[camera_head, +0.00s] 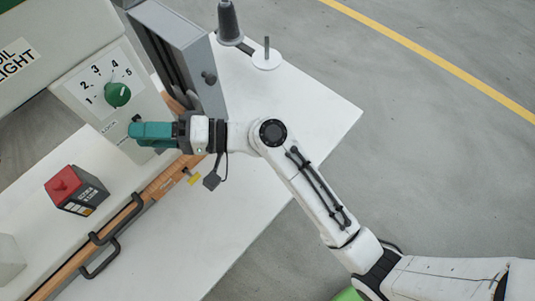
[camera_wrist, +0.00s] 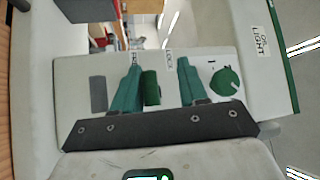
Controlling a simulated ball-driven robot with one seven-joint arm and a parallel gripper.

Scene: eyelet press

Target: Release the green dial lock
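A round green dial (camera_head: 118,95) sits on a white panel numbered 1 to 5; its pale pointer mark shows in the wrist view, where the dial (camera_wrist: 224,82) is right of my fingers. My gripper (camera_head: 138,133) has teal fingers and is in front of the panel, just below the dial. In the wrist view my gripper (camera_wrist: 160,64) is open, its fingers well apart. A small upright green piece (camera_wrist: 151,88) shows between them, close beside the left finger; I cannot tell whether they touch. In the head view my fingers hide that spot.
A grey upright cabinet (camera_head: 180,50) stands close behind my wrist. A red-topped box (camera_head: 75,188), a wooden rail (camera_head: 160,185) and black handles (camera_head: 105,240) are on the white table (camera_head: 235,210). A white disc with a peg (camera_head: 266,58) stands at the back.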

